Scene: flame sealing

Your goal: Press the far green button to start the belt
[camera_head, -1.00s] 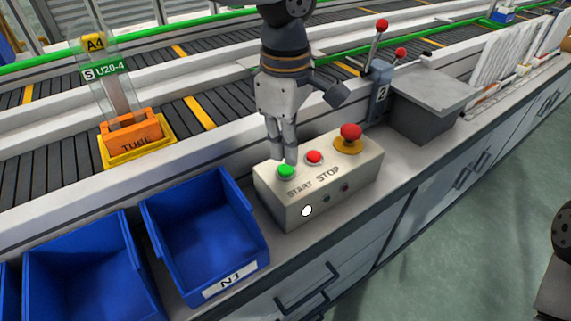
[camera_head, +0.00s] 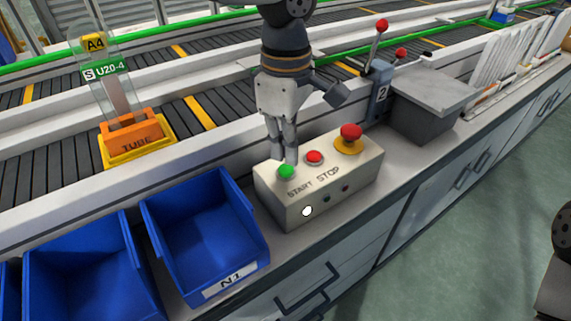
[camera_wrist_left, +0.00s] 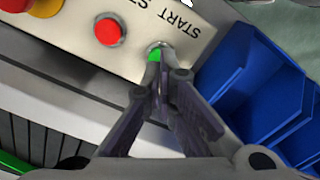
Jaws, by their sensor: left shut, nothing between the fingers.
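The green START button (camera_head: 286,172) sits at the left end of the white control box (camera_head: 279,207). My left gripper (camera_head: 284,160) points down from above, shut and empty, with its fingertips at the button's far edge. In the left wrist view the green button (camera_wrist_left: 154,55) is partly hidden behind the fingertips (camera_wrist_left: 160,66). I cannot tell whether the tips touch it. My right gripper is not in view; a dark part of me shows at the right edge.
A red STOP button (camera_head: 314,157) and a red mushroom button on yellow (camera_head: 350,138) stand to the right on the box. Blue bins (camera_head: 204,235) are at the left. The conveyor (camera_head: 225,105) runs behind. A lever unit (camera_head: 380,75) stands at the right.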

